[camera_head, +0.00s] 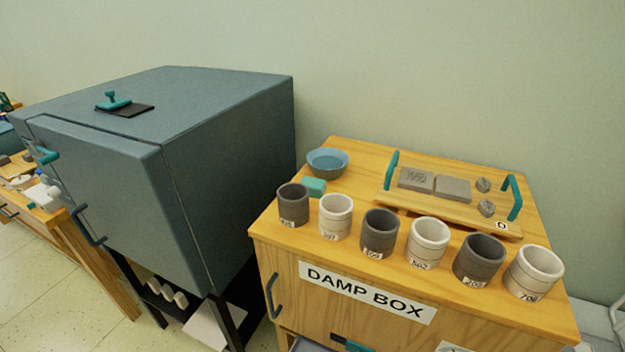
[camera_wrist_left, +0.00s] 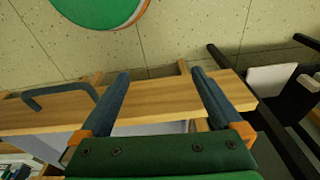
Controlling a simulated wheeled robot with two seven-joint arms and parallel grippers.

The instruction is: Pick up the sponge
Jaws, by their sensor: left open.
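The sponge (camera_head: 314,187) is a small teal block. It lies on top of the wooden damp box (camera_head: 262,226), near its left back part, in front of a blue bowl (camera_head: 327,163) and behind the row of cups. My left gripper (camera_wrist_left: 160,72) shows only in the left wrist view, with its two dark fingers spread apart and nothing between them. The sponge does not show in that view. Wooden furniture and the floor lie beyond the fingers. My right gripper is in neither view.
Several grey and white cups (camera_head: 380,234) line the damp box's front edge, close to the sponge. A wooden tray (camera_head: 408,204) with teal handles and clay pieces stands to the right. A large grey-blue kiln-like cabinet (camera_head: 228,165) stands to the left.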

